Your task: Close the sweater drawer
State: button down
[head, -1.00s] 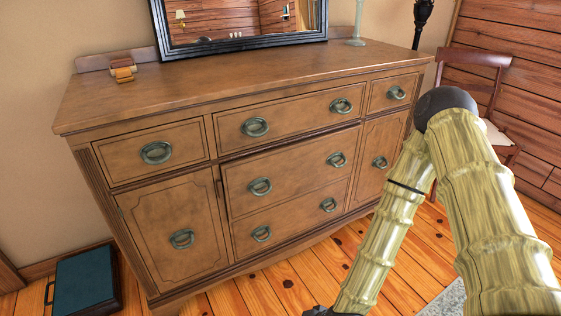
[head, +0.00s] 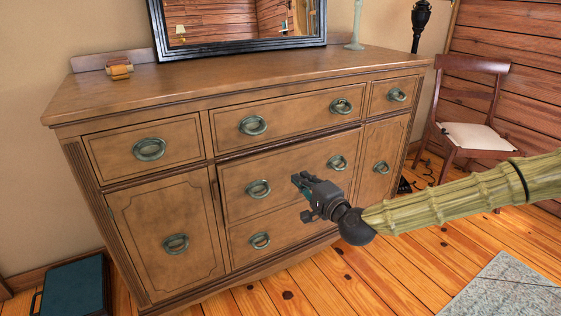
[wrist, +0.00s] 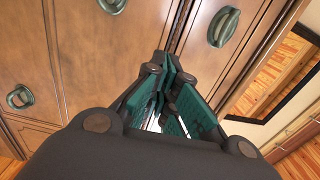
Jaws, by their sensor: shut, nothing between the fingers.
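The wooden dresser (head: 180,85) has several drawers and doors with green ring handles. No label shows which drawer is the sweater drawer. The middle drawer (head: 290,168) in the centre column seems to stand slightly proud, with a dark gap along its left edge. My gripper (head: 299,182) is in front of that drawer's face, between its two handles, fingers towards the dresser. Contact cannot be told. In the wrist view my gripper (wrist: 168,62) has its fingertips together, with nothing between them, before the wooden fronts and a dark seam. Part of the lower centre drawer (head: 285,236) is hidden behind my gripper.
A black-framed mirror (head: 240,45) and a small wooden item (head: 119,69) are on the dresser top. A chair (head: 470,125) stands at right, a dark teal case (head: 75,287) at lower left. A grey rug (head: 505,290) lies at lower right. Floor before the dresser is clear.

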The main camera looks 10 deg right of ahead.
jog(key=b, duration=0.4)
send_near(275, 152)
jog(key=x, duration=0.6)
jog(key=shift+w+d+f, duration=0.1)
jog(key=shift+f, duration=0.05)
jog(key=shift+w, duration=0.45)
jog(key=shift+a, duration=0.2)
jog(key=shift+x, duration=1)
jog(key=shift+r, duration=0.35)
